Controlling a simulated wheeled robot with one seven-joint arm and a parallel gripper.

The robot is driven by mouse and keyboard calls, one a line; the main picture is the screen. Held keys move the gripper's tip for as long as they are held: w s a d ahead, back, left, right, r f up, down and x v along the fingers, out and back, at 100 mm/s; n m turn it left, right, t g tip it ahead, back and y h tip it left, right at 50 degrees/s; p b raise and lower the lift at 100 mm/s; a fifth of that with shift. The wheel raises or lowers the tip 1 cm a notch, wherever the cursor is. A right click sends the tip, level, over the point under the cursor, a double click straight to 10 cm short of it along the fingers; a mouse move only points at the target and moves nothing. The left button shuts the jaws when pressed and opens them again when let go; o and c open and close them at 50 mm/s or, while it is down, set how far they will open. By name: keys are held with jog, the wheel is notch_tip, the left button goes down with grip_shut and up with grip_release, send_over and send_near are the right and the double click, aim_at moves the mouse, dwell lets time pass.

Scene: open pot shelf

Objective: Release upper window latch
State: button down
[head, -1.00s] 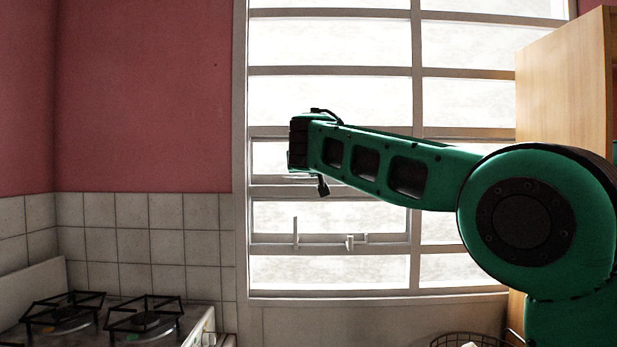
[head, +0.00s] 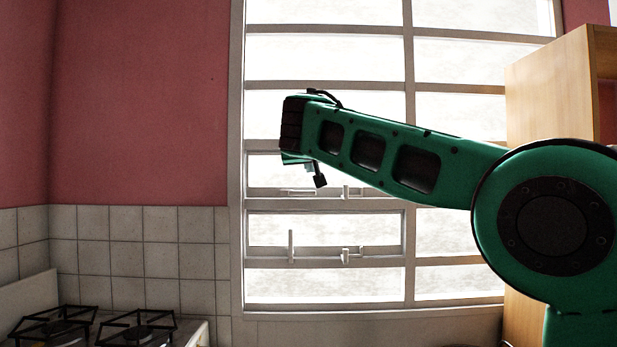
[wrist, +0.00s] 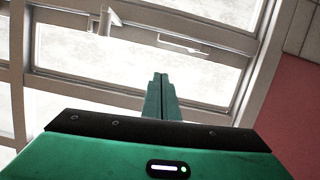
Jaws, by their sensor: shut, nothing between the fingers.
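The upper window latch (head: 346,192) is a small pale tab on the lower rail of the upper opening pane (head: 360,168). A thin, pale flat handle (head: 297,190) lies to its left on the same rail. In the wrist view, a latch (wrist: 105,20) and a flat handle (wrist: 180,43) show near the top, on a window rail. My gripper (wrist: 161,76) is shut and empty, its fingertips pointing toward the window and apart from the latch in the picture. In the head view my arm mostly hides the gripper.
A lower pane has its own latch (head: 345,254) and an upright handle (head: 291,245). A stove (head: 140,328) stands at the lower left against tiled wall (head: 130,255). A wooden cabinet (head: 550,90) stands at the right, behind my arm.

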jog(key=shift+v, duration=2.7)
jog(key=shift+d, duration=0.15)
jog(key=s+d+f+m+g+h, duration=0.1)
jog(key=s+d+f+g, duration=0.2)
jog(key=d+f, duration=0.8)
jog(key=s+d+f+m+g+h, duration=0.1)
jog(key=s+d+f+g, duration=0.15)
jog(key=d+f, duration=0.8)
jog(key=s+d+f+m+g, duration=0.1)
jog(key=s+d+f+g, duration=0.1)
jog(key=s+d+f, duration=0.4)
jog(key=s+d+f+m+g, duration=0.1)
jog(key=s+d+f+g, duration=0.15)
jog(key=s+d, duration=0.55)
jog(key=s+d+f+m+g+y, duration=0.1)
jog(key=s+f, duration=0.5)
jog(key=s, duration=0.3)
jog(key=s+f+m+g+y, duration=0.1)
jog(key=s+f+g, duration=0.1)
jog(key=s+f, duration=0.4)
jog(key=s+d+f+m+g, duration=0.1)
jog(key=s+f, duration=0.6)
jog(key=s, duration=0.7)
jog(key=shift+d+g+y, duration=0.35)
jog(key=shift+g+y, duration=0.05)
jog(key=shift+g, duration=0.2)
